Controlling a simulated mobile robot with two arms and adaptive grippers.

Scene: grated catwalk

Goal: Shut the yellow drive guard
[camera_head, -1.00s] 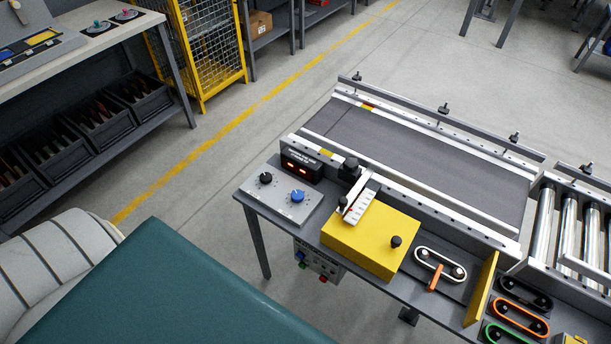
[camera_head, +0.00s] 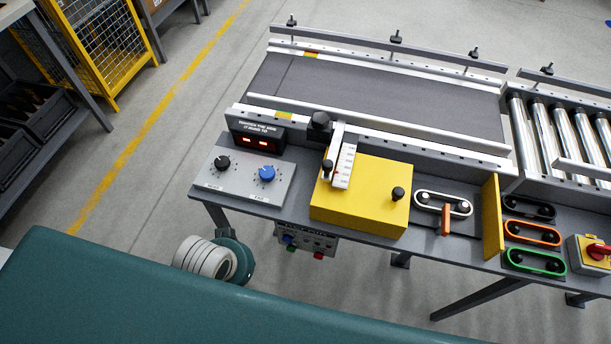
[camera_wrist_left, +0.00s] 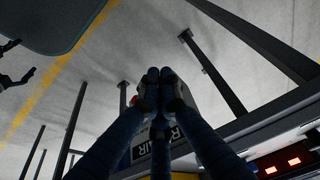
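A yellow box (camera_head: 350,207) with a black knob (camera_head: 398,194) sits on the grey bench beside the conveyor. To its right a thin yellow panel (camera_head: 492,217) stands upright at the edge of a belt drive. The drive shows a pale belt loop (camera_head: 443,204) around two pulleys, uncovered, with an orange lever (camera_head: 445,220) in front. Which yellow part is the guard is not marked; the upright panel looks like an open cover. My left gripper (camera_wrist_left: 159,76) has its fingertips together, with nothing visible between them. My right gripper (camera_wrist_left: 12,64) appears at the left wrist view's left edge, fingers apart.
A grey panel with black and blue knobs (camera_head: 266,174) lies left of the yellow box. Orange (camera_head: 532,233) and green (camera_head: 535,262) belt loops and a red switch (camera_head: 597,252) lie right of the panel. A control box (camera_head: 305,240) hangs under the bench edge. Open floor lies left.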

